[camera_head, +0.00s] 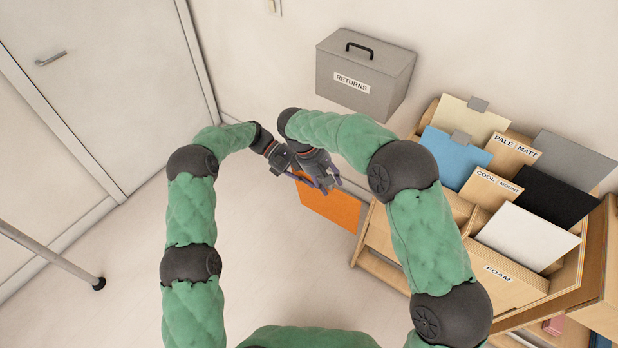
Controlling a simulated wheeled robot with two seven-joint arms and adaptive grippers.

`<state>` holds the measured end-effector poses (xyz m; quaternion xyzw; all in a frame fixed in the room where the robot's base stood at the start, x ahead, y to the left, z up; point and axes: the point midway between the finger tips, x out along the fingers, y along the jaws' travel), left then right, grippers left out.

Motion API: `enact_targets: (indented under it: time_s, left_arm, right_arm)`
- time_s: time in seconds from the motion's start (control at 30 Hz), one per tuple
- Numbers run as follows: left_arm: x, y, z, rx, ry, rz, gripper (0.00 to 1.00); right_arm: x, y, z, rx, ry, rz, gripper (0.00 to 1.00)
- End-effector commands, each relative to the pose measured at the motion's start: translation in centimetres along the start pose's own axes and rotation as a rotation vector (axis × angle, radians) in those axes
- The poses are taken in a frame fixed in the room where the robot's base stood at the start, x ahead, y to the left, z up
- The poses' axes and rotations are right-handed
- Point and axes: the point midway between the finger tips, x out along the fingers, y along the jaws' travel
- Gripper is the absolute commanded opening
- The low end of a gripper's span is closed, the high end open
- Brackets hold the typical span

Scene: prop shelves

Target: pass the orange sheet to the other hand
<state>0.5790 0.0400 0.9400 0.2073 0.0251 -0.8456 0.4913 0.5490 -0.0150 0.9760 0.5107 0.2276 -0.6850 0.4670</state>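The orange sheet (332,207) is a flat, plain panel in the middle of the view, tilted, with its upper edge at the grippers. It appears to be off the floor, held at that edge. My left gripper (294,170) is at the sheet's upper left corner. My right gripper (329,182) is at the upper edge, just right of the left one, with its dark fingers over the sheet. The two grippers are very close together and overlap in the picture. Which of them grips the sheet, and how far their fingers are closed, I cannot tell.
A wooden rack (462,215) at right holds several panels in labelled compartments, including a blue panel (455,158) and a white panel (527,236). A grey RETURNS box (365,73) is behind. A metal pole (50,256) is at left. The floor between my arms is clear.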

Motion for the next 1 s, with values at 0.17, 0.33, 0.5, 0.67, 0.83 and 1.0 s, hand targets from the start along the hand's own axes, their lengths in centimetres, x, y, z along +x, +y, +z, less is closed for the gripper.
enact_targets:
  time_s: [0.17, 0.33, 0.5, 0.67, 0.83, 1.0]
  left_arm:
    - [-0.2, 0.1, 0.1, 0.002, 0.002, 0.004, 0.0]
    - [-0.3, 0.1, 0.1, 0.002, 0.003, 0.006, 0.0]
    - [-0.3, 0.1, 0.1, 0.002, 0.003, 0.006, 0.0]
    - [-0.3, 0.1, 0.1, 0.002, 0.003, 0.007, 0.0]
    - [-0.3, 0.1, 0.1, 0.002, 0.003, 0.007, 0.0]
    - [-0.3, 0.1, 0.1, 0.002, 0.003, 0.007, 0.0]
  right_arm:
    - [0.1, -0.1, 0.1, 0.0, -0.003, -0.002, 0.5]
    - [0.0, -0.1, 0.1, 0.0, -0.004, -0.003, 0.5]
    - [-1.8, -0.1, 0.0, -0.001, -0.002, -0.002, 0.5]
    - [-4.9, -0.1, -0.1, 0.0, 0.0, 0.0, 0.5]
    - [-8.2, -0.1, -0.1, 0.0, -0.001, -0.001, 0.5]
    - [-10.6, 0.0, -0.1, 0.0, -0.003, -0.001, 0.5]
